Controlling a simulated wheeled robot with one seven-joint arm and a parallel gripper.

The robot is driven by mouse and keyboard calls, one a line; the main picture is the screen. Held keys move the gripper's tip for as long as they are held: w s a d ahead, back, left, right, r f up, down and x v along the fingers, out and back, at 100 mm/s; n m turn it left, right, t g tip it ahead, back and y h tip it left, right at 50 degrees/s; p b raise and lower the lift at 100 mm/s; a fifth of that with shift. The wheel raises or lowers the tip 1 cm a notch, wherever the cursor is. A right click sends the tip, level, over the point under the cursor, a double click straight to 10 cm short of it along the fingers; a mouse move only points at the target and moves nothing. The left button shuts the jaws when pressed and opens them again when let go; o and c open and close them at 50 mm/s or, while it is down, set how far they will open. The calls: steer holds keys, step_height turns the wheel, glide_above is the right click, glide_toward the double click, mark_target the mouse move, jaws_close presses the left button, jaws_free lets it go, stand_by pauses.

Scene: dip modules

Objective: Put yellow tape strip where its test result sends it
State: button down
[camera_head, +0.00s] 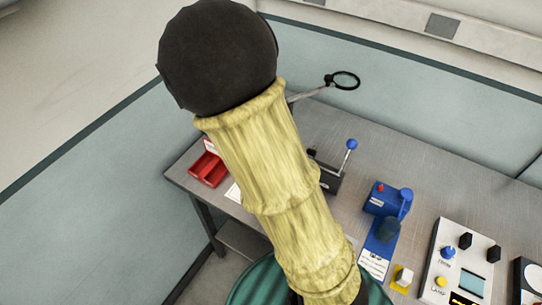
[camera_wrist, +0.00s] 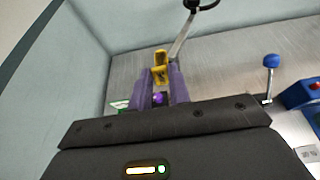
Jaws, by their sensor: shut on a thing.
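In the wrist view my gripper (camera_wrist: 160,82) has its purple fingers closed on a yellow piece, the yellow tape strip (camera_wrist: 160,66), which sticks out past the fingertips. A small purple round spot (camera_wrist: 158,99) shows between the fingers; I cannot tell what it is. The strip appears to be held above the grey bench, though its height is unclear. In the head view my own arm covers the middle, and the gripper and strip are hidden.
The grey bench (camera_head: 420,170) holds a red tray (camera_head: 208,169) at left, a ring on a stalk (camera_head: 342,80), a blue-knobbed lever (camera_head: 351,145), a blue device (camera_head: 383,200) and a white control panel (camera_head: 465,265) at right. A green-edged card (camera_wrist: 119,105) lies left of the fingers.

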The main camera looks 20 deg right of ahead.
step_height(320, 180, down, 22)
steer(key=shift+r+p, duration=0.2)
steer(key=shift+p, duration=0.25)
steer(key=shift+f, duration=1.85)
steer(key=shift+f, duration=0.25)
steer(key=c, duration=1.3)
jaws_free()
steer(key=shift+r, duration=0.1)
